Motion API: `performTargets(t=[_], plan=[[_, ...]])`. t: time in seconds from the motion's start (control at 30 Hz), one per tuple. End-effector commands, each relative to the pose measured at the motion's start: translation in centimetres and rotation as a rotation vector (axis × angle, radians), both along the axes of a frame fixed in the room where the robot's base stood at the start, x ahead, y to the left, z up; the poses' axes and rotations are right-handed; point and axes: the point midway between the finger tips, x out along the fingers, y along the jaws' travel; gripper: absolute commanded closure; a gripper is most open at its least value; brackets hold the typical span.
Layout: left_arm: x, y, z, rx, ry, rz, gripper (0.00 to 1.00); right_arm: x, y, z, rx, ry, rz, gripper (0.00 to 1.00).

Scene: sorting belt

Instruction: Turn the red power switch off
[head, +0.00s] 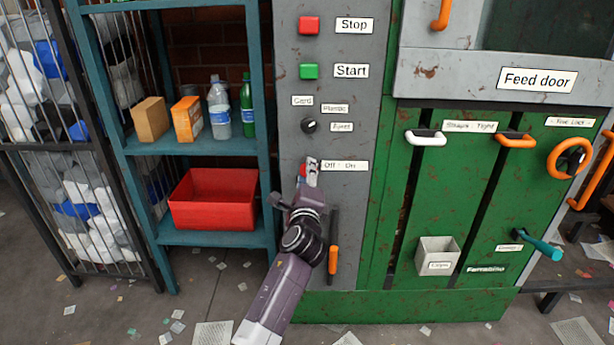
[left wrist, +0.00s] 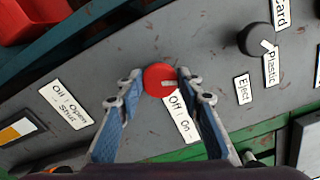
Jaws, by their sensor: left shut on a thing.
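In the head view a bit of red (head: 302,171) shows beside my fingertips. Its white label reads "Off" and "On" (head: 344,166) and also shows in the left wrist view (left wrist: 182,117). My left gripper (head: 311,172) is shut on the knob, one blue-and-grey finger on each side (left wrist: 162,86). I cannot tell which setting the mark stands at. My right gripper is not in view.
A black dial (head: 309,126), a green Start button (head: 309,71) and a red Stop button (head: 309,25) sit above. An orange-ended lever (head: 333,259) is close beside my left arm. A shelf with a red bin (head: 213,206) stands left; the green machine (head: 405,304) stands right.

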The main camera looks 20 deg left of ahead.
Motion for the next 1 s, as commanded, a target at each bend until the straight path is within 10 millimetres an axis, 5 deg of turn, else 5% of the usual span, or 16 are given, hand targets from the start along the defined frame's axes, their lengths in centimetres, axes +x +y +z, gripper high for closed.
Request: performTargets(t=[0.5,1.0], plan=[[0.0,0.0,-0.3,-0.328,-0.092,0.001,0.90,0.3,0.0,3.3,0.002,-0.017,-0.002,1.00],[0.0,0.1,-0.3,-0.389,-0.110,0.001,0.90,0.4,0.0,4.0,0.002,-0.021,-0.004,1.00]])
